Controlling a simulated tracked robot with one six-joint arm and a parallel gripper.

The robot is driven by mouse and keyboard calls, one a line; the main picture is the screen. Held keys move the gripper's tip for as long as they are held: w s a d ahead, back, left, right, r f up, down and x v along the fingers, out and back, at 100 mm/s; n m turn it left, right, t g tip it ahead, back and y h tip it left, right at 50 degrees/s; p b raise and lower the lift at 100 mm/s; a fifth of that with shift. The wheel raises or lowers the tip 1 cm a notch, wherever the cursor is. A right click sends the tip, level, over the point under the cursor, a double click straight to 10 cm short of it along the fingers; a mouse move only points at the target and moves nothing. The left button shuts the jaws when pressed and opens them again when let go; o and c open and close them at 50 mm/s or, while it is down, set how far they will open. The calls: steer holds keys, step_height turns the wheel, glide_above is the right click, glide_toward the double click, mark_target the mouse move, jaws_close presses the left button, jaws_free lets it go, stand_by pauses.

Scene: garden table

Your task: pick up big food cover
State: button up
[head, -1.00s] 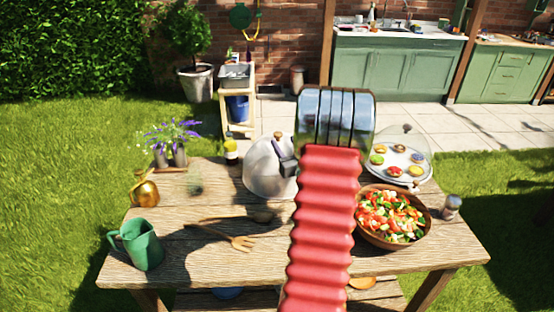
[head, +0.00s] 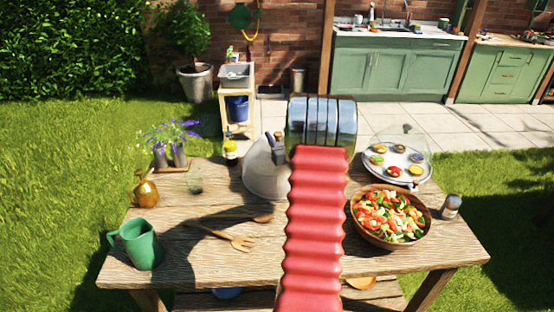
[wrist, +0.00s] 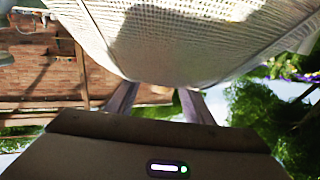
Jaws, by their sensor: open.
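The big food cover (head: 262,172) is a pale mesh dome standing at the back middle of the wooden table. My arm hides its right part. My gripper (head: 278,141) is at the top of the dome, mostly hidden behind my arm. In the wrist view the mesh of the cover (wrist: 190,35) fills the top of the picture. The two fingers of my gripper (wrist: 158,97) stand apart, with their tips close to the dome's top. Something brownish shows between them; I cannot tell whether it is the knob.
The wooden table (head: 200,262) holds a salad bowl (head: 390,240), a clear-covered plate of tarts (head: 428,172), a shaker (head: 450,207), wooden servers (head: 241,241), a green jug (head: 142,246), a brass can (head: 145,188), a glass (head: 194,182) and a yellow jar (head: 230,152).

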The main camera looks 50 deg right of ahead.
steer(key=shift+w+d, duration=0.2)
steer(key=shift+w, duration=0.1)
steer(key=shift+c, duration=0.2)
jaws_close()
stand_by(0.5)
